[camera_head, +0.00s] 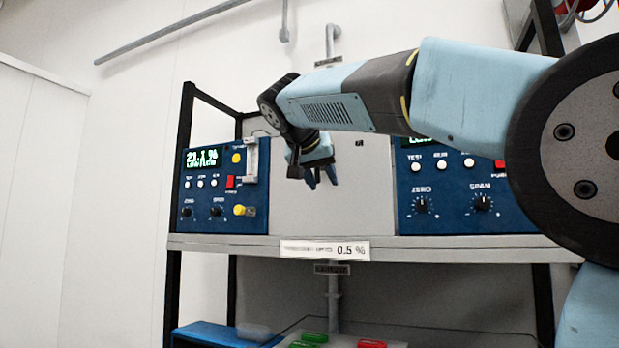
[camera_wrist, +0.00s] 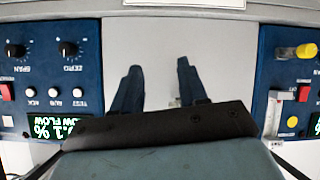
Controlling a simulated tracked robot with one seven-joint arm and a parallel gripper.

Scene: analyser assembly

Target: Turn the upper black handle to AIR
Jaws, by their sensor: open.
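My gripper (camera_head: 322,182) is open and empty in front of the pale grey panel (camera_head: 300,218), between the two blue analyser units. In the wrist view, upside down, its two dark fingers (camera_wrist: 158,67) stand apart over the bare panel (camera_wrist: 225,50). A small dark mark (camera_head: 359,142) shows on the panel right of my gripper, below my arm; I cannot tell whether it is the upper black handle. No AIR marking can be read. My arm and gripper hide part of the panel, and the wrist housing covers more of it in the wrist view.
The left analyser (camera_head: 196,222) reads about 21.1 % and has yellow knobs (camera_head: 239,210) and a flow tube (camera_head: 251,160). The right analyser (camera_head: 448,220) has ZERO and SPAN dials. A shelf edge (camera_head: 220,243) with a 0.5 % label (camera_head: 350,250) runs below. Black rack posts (camera_head: 185,130) stand beside.

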